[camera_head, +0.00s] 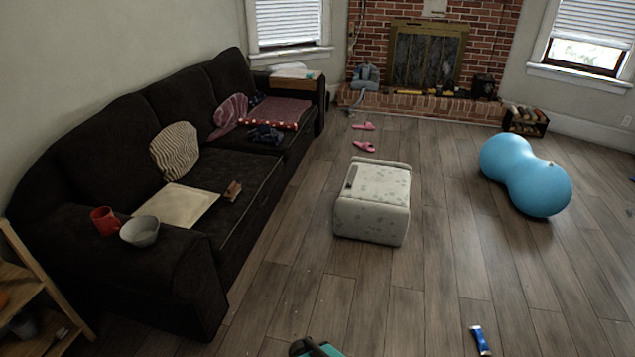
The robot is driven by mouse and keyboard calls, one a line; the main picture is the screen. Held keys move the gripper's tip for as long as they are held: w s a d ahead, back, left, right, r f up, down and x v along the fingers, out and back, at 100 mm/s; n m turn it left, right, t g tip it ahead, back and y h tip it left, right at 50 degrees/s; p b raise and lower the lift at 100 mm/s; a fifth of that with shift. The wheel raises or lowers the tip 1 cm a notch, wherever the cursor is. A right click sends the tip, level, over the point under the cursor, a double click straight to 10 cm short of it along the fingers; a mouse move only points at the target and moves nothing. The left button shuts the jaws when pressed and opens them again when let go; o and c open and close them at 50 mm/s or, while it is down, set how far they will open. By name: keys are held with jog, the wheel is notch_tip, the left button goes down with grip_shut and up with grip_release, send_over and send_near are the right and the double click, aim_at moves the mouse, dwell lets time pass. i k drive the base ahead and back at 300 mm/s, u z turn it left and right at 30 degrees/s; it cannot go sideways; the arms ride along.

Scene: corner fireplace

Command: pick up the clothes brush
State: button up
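A small brown object, which looks like the clothes brush (232,190), lies on the dark sofa's (257,173) seat near its front edge. It is just right of a flat cream-coloured item (177,207). It is too small in the picture to make out bristles or a handle clearly. Nothing seems to cover it. I cannot make out my gripper in this view, so its distance from the brush does not show.
A pale patterned ottoman (372,215) with a dark slim object stands right of the sofa. A red mug (105,221) and a bowl (140,231) sit on the sofa's near arm. A teal-and-black object (314,348) shows at the bottom edge. Floor between sofa and ottoman is clear.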

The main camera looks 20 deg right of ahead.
aim_at(233, 189)
jog(key=z, duration=0.9)
jog(key=i, duration=3.1)
